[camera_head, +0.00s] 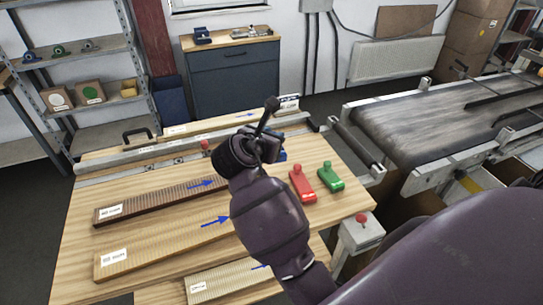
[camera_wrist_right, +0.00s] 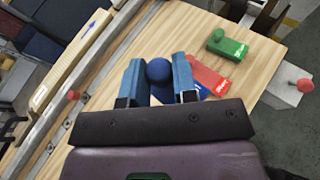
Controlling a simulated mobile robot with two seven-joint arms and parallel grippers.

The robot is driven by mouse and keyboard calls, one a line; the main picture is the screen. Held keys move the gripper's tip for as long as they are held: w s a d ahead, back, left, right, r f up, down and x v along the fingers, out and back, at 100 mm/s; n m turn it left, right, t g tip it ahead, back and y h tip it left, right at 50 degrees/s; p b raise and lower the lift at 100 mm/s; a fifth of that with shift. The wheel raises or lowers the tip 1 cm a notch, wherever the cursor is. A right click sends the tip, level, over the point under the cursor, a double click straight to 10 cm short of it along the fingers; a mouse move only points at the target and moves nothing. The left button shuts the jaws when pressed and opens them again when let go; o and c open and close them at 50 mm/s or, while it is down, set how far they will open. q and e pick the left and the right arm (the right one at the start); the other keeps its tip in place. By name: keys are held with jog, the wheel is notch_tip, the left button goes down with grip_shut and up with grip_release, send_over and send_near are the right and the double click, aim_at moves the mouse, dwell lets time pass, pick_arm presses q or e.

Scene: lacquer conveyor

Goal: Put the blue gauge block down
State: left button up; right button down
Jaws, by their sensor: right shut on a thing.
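The blue gauge block (camera_wrist_right: 158,70) shows in the right wrist view as a round blue knob between the fingers, with part of a blue body below it. My right gripper (camera_wrist_right: 158,82) has blue-grey fingers, one each side of the knob, and is shut on the block. In the head view my right wrist hides most of the gripper; a small patch of blue (camera_head: 281,157) shows beside it. I cannot tell whether the block touches the table. My left gripper is not in view.
A red gauge block (camera_head: 302,184) and a green gauge block (camera_head: 330,177) stand just right of my gripper on the wooden table (camera_head: 80,235). Ribbed strips with blue arrows (camera_head: 160,201) lie to the left. A metal rail (camera_head: 150,162) runs behind; a conveyor (camera_head: 430,125) stands right.

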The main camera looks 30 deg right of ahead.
jog(key=shift+r, duration=1.6)
